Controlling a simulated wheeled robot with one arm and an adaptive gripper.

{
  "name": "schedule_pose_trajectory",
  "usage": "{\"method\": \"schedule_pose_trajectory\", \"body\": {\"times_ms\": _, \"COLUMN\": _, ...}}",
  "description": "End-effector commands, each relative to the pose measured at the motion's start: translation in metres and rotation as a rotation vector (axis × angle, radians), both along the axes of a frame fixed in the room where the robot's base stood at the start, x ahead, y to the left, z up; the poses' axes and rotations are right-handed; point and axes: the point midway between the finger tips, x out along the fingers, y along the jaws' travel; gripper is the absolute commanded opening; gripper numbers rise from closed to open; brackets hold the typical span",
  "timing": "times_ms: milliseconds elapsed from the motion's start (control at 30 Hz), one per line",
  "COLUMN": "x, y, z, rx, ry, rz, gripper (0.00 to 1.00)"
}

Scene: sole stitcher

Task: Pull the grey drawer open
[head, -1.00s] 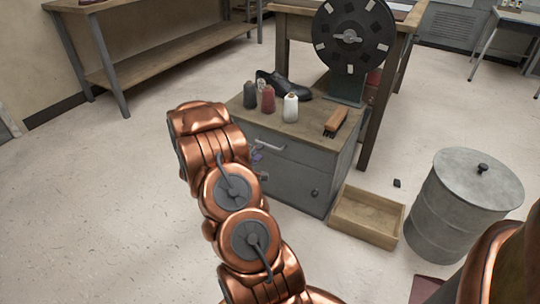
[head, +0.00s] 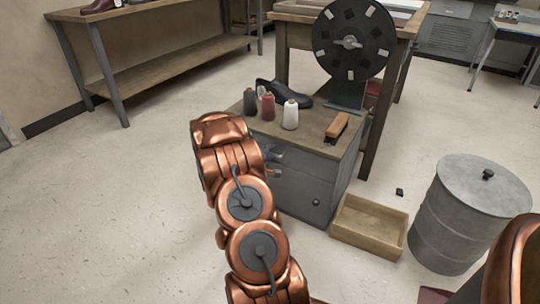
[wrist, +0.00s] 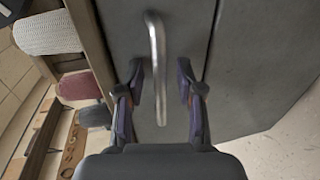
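The grey drawer (wrist: 192,45) fills the upper middle of the wrist view, with a pale metal bar handle (wrist: 157,65) on its front. My gripper (wrist: 160,75) is open, with one finger on each side of the handle. The handle's lower end lies between the fingers, nearer the left one, and I cannot tell whether they touch. In the head view, my gripper (head: 274,158) is at the front of the grey cabinet (head: 300,190), and my arm hides most of the drawer front and handle. The drawer looks closed.
White (head: 290,115), red (head: 268,107) and dark (head: 250,102) spools, a black shoe (head: 290,95) and a brush (head: 337,127) sit on the cabinet. A wooden tray (head: 343,238) and metal drum (head: 460,215) stand right of it. Floor at left is clear.

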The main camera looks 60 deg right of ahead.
Motion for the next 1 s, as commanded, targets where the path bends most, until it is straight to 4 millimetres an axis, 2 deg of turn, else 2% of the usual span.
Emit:
{"method": "schedule_pose_trajectory", "body": {"times_ms": 133, "x": -0.0001, "y": 0.0003, "z": 0.0001, "rx": 0.000, "ry": 0.000, "rz": 0.000, "gripper": 0.35}}
{"method": "schedule_pose_trajectory", "body": {"times_ms": 467, "x": -0.0001, "y": 0.0004, "z": -0.0002, "rx": 0.000, "ry": 0.000, "rz": 0.000, "gripper": 0.00}}
{"method": "schedule_pose_trajectory", "body": {"times_ms": 1000, "x": -0.0002, "y": 0.0005, "z": -0.0002, "rx": 0.000, "ry": 0.001, "rz": 0.000, "gripper": 0.00}}
